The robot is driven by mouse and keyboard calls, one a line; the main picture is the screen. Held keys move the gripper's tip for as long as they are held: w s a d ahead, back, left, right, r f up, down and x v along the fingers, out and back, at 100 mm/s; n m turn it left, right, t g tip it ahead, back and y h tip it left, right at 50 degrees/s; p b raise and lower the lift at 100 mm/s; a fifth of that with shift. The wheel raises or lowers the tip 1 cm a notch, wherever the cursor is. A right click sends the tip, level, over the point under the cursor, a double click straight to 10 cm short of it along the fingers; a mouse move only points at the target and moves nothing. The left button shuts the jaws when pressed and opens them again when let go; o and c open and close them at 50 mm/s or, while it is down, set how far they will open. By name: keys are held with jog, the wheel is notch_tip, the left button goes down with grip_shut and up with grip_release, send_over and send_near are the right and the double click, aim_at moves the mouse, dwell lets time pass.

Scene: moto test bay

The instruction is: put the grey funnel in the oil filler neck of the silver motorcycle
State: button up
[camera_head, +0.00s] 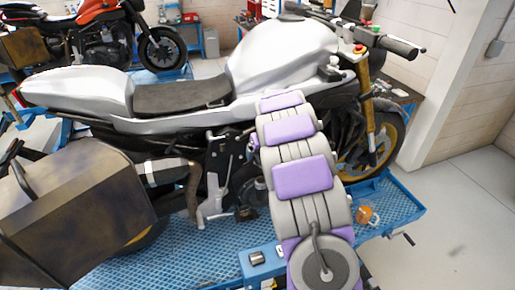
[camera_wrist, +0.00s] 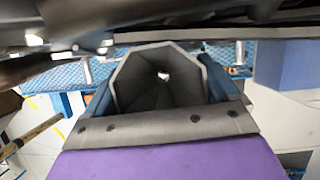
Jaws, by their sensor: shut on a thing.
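The grey funnel (camera_wrist: 165,72) fills the middle of the wrist view, its wide faceted mouth toward the camera and a small bright hole at its bottom. My gripper (camera_wrist: 160,88) is shut on it, with a dark blue finger on each side. The silver motorcycle (camera_head: 280,52) stands across the head view; my arm reaches to its near side, hiding my gripper and the funnel there. Dark motorcycle parts (camera_wrist: 200,22) cross the top of the wrist view, close to the funnel. I cannot make out the oil filler neck in either view.
The motorcycle stands on a blue lift platform (camera_head: 190,255). A big dark box-like case (camera_head: 75,215) juts out at left. A small orange object (camera_head: 366,215) lies on the platform right of my arm. An orange motorcycle (camera_head: 95,40) is behind. Floor at right is clear.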

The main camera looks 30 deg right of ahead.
aim_at(261, 167)
jog(key=shift+s+f, duration=0.15)
jog(key=shift+s+x, duration=0.15)
jog(key=shift+x, duration=0.6)
jog(key=shift+s+x, duration=0.15)
jog(key=shift+x, duration=0.65)
notch_tip(261, 167, down, 2)
jog(key=shift+s+f, duration=0.1)
jog(key=shift+s, duration=0.05)
jog(key=shift+a+f, duration=0.1)
jog(key=shift+f, duration=0.2)
jog(key=shift+a+r, duration=0.1)
jog(key=shift+f, duration=1.3)
jog(key=shift+f, duration=0.35)
jog(key=shift+f, duration=0.25)
dwell(0.7)
